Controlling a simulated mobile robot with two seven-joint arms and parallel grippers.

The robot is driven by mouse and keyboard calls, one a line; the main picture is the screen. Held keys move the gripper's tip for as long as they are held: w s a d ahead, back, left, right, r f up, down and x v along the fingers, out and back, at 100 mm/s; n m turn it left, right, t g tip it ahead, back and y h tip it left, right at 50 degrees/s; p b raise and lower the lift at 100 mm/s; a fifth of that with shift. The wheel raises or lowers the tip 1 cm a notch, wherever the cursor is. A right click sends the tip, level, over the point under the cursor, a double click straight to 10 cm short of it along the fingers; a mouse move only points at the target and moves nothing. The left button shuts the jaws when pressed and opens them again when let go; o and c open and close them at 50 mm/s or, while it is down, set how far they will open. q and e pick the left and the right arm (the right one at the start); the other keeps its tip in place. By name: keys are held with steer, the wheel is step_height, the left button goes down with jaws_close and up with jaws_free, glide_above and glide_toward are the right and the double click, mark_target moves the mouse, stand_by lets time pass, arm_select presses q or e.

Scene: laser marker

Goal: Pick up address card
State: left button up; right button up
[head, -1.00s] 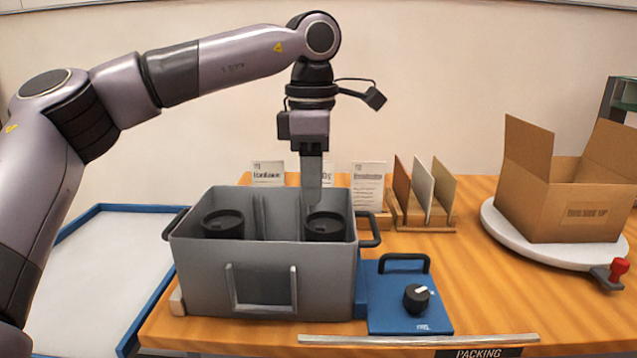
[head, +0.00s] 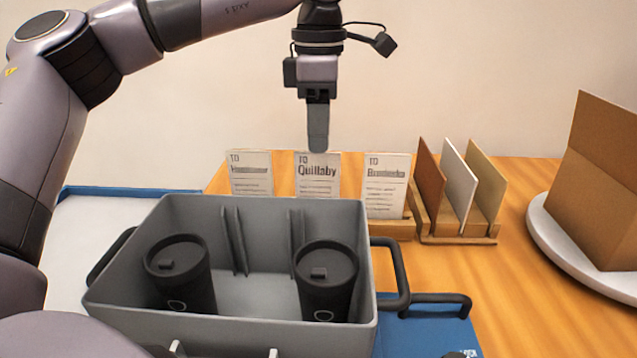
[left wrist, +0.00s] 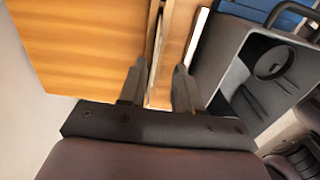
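Three white address cards stand in a row in a wooden holder (head: 392,230) behind the grey crate: a left card (head: 249,176), a middle card reading "Quillaby" (head: 318,180) and a right card (head: 386,186). My left gripper (head: 318,146) points down at the middle card, its tips overlapping that card's top edge in the head view. In the left wrist view the two fingers of my left gripper (left wrist: 158,76) are apart, with a thin edge and wood between them. I cannot tell if they touch a card. My right gripper is not in view.
A grey crate (head: 230,340) with two black lidded cups (head: 180,275) stands in front of the cards. A rack with brown, white and tan panels (head: 460,185) is to their right. A cardboard box (head: 603,180) sits on a white turntable (head: 560,240) at far right.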

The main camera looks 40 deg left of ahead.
mark_target(320, 168)
arm_select(q)
steer(key=f, duration=0.7)
steer(key=shift+w+b, duration=0.3)
steer(key=shift+c, duration=0.3)
steer(key=shift+a, duration=0.1)
jaws_close()
